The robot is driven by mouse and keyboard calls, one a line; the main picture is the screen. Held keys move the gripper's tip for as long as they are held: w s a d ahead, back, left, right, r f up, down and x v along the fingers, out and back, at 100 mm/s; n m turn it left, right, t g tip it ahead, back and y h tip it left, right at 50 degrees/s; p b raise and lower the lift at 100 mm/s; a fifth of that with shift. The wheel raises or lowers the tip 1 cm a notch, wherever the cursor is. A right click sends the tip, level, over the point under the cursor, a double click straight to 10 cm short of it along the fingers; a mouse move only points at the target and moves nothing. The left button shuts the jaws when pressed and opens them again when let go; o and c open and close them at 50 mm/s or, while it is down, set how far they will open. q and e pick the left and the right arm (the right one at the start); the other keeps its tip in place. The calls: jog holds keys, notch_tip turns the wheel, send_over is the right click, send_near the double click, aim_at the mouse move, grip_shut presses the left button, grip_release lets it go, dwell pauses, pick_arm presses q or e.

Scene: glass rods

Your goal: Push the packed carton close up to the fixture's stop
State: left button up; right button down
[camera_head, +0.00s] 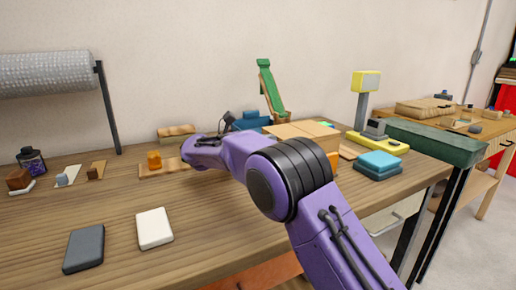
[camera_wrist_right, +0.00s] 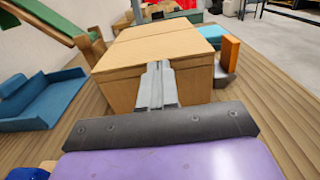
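The carton (camera_head: 302,130) is a closed light-brown box with a seam across its top. It stands upright on the wooden bench, partly behind my right arm in the head view. In the right wrist view the carton (camera_wrist_right: 155,52) fills the middle. My right gripper (camera_wrist_right: 157,72) has its grey fingers together, with nothing between them. The tips are at the carton's near face and seem to touch it. In the head view my arm hides the fingers. An orange upright block (camera_wrist_right: 230,53) stands beside the carton; whether it is the fixture's stop is unclear. My left gripper is not in view.
A blue tray-like piece (camera_wrist_right: 45,98) and a green ramp (camera_head: 271,92) stand behind the carton. Blue stacked pads (camera_head: 378,164) and a yellow-based scale (camera_head: 378,140) are to its right. A grey pad (camera_head: 84,248) and a white pad (camera_head: 154,228) lie at the front left.

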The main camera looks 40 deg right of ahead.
jog(key=v, duration=1.4)
jog(key=shift+p, duration=0.3)
jog(key=shift+d, duration=0.1)
